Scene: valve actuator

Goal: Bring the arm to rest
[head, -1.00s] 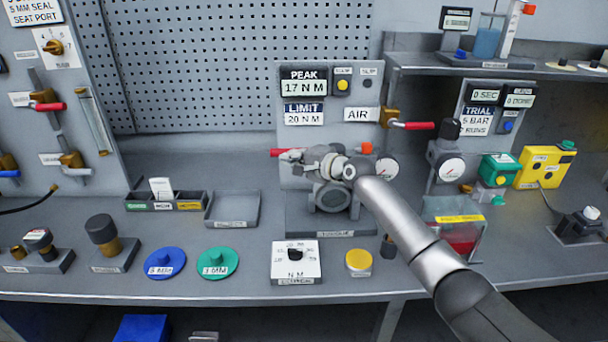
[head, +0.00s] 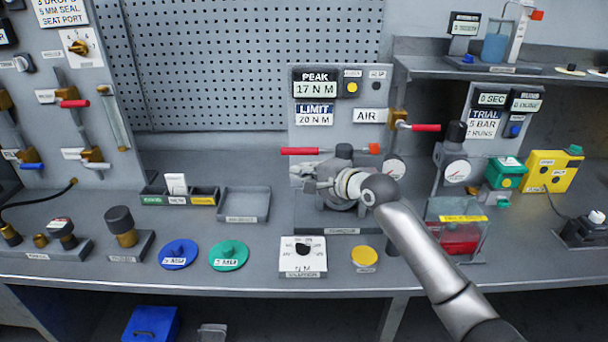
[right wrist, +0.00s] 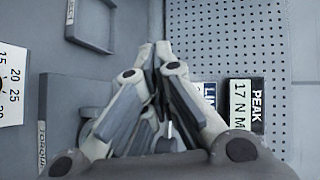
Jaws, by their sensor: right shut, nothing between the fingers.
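My right arm reaches in from the lower right of the head view. Its gripper (head: 305,178) is in front of the torque stand with the PEAK 17 N M panel (head: 330,118), over the left side of the valve actuator (head: 343,158). The gripper covers much of that actuator. In the right wrist view the gripper's fingers (right wrist: 153,52) are brought together at the tips with nothing between them. Whether the fingers touch the stand cannot be told. My left gripper is not in view.
A red lever (head: 300,151) sticks out left above my gripper. An empty tray (head: 244,204) stands left of the stand. A white N M dial box (head: 302,257) and a yellow button (head: 364,256) are in front. A clear guard (head: 457,225) stands right of my arm.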

